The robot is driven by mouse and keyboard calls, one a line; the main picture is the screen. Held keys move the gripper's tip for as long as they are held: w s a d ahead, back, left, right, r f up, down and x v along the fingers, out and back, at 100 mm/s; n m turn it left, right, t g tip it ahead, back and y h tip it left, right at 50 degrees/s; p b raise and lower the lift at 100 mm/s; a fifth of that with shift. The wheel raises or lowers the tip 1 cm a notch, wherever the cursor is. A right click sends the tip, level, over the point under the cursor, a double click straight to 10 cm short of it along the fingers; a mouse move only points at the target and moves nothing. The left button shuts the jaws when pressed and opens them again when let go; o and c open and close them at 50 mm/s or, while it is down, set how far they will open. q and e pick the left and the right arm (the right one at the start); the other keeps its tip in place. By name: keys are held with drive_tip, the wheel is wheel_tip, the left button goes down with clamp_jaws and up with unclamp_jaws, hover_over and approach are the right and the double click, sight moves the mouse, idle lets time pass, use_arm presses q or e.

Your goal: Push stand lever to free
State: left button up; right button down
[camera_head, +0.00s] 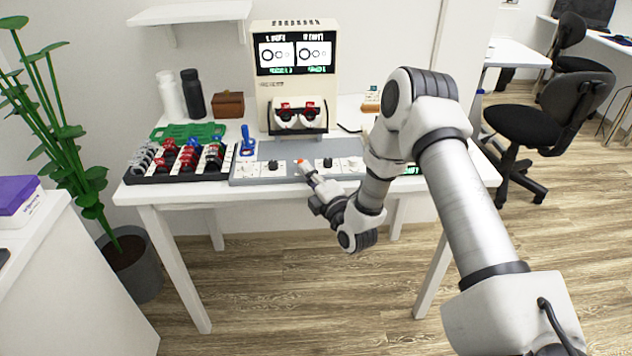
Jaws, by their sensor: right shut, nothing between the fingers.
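A blue lever-like handle (246,141) stands upright at the left end of the grey panel (262,152) on the white table. I cannot tell whether it is the stand lever. The red and black trial frame (297,108) rests on a white support in front of the beige eye-test machine (262,88). My right gripper (303,166) is shut and empty over the front middle of the panel, to the right of the blue handle and apart from it. My left gripper is not in view.
A green tray (170,131), two bottles (193,95) and a brown box (228,104) stand behind. Black knobs (272,166) sit on the panel. A potted plant (136,262) stands left.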

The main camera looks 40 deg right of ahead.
sight(307, 159)
drive_tip(key=shift+r, duration=0.1)
idle(0.3)
drive_tip(key=shift+w+r+p, duration=0.1)
drive_tip(key=shift+r+p, duration=0.1)
drive_tip(key=shift+p, duration=0.45)
drive_tip(key=shift+w+d+r+m+g+p, duration=0.15)
drive_tip(key=shift+r+m+g+p, duration=0.2)
drive_tip(key=shift+g+p, duration=0.95)
drive_tip(key=g+p, duration=0.1)
drive_tip(key=p, duration=0.2)
drive_tip(key=r+m+g+p, duration=0.1)
drive_tip(key=p, duration=0.2)
drive_tip(key=w+m+g+y+p, duration=0.1)
drive_tip(key=p, duration=0.2)
drive_tip(key=shift+w+d+r, duration=0.1)
drive_tip(key=shift+d+r, duration=0.25)
drive_tip(key=shift+d, duration=0.05)
drive_tip(key=shift+w+g+p, duration=0.1)
drive_tip(key=shift+g+p, duration=0.4)
drive_tip(key=shift+p, duration=0.05)
drive_tip(key=shift+f+b, duration=0.4)
drive_tip(key=shift+r, duration=0.2)
drive_tip(key=shift+r+p, duration=0.7)
drive_tip(key=shift+p, duration=0.15)
